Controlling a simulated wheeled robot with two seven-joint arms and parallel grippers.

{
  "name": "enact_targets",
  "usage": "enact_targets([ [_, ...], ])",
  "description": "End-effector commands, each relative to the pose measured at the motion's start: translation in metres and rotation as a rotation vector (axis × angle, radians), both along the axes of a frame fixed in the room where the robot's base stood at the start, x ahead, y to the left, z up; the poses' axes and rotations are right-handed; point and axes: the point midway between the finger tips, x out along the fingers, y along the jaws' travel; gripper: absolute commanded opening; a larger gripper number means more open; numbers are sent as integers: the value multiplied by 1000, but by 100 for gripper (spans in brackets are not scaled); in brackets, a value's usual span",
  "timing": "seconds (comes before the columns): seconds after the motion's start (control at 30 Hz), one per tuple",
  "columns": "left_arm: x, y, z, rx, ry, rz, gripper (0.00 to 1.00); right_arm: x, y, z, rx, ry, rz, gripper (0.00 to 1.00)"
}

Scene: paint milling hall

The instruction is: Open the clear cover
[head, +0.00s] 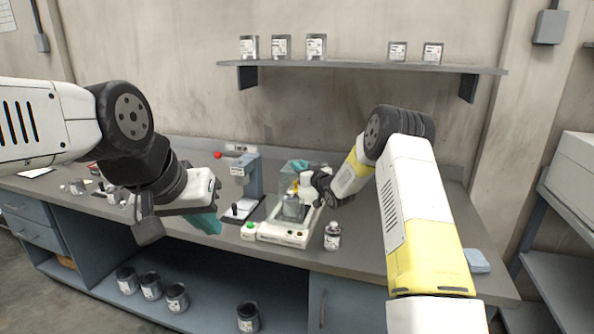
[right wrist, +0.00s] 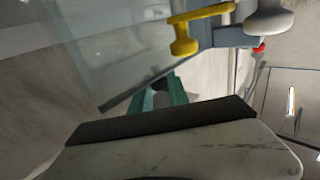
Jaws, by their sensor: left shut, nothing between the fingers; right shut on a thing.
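The clear cover (head: 273,208) is a see-through box on the small white bench machine (head: 283,232) in the middle of the bench. In the right wrist view its clear panel (right wrist: 110,60) fills the upper left, with a dark lower edge. My right gripper (head: 304,178) is at the cover; its teal fingers (right wrist: 162,92) are shut at the panel's edge. The exact grip is partly hidden behind the gripper body. A yellow part (right wrist: 184,38) shows beside the panel. My left gripper (head: 208,224) is shut and empty, over the bench's front edge left of the machine.
A blue-grey stand device (head: 247,180) is left of the machine. A small labelled jar (head: 332,236) stands close to its right. A green button (head: 250,226) sits at its left front. A wall shelf (head: 360,67) holds several tins. A blue cloth (head: 476,260) lies at the right.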

Motion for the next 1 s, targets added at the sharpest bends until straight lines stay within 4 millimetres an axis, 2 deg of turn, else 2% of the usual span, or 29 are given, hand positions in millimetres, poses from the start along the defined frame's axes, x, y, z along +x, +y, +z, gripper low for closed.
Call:
enact_targets([
  [0.17, 0, 0, 0, 0, 0, 0, 0, 6, -2, 0, 1, 0, -1, 0],
  [0.5, 0, 0, 0, 0, 0, 0, 0, 7, -2, -1, 0, 1, 0, 0],
  [0.53, 0, 0, 0, 0, 0, 0, 0, 7, -2, -1, 0, 1, 0, 23],
  [0.63, 0, 0, 0, 0, 0, 0, 0, 7, -2, -1, 0, 1, 0, 43],
  [1.0, 0, 0, 0, 0, 0, 0, 0, 4, -4, 0, 0, 1, 0, 43],
])
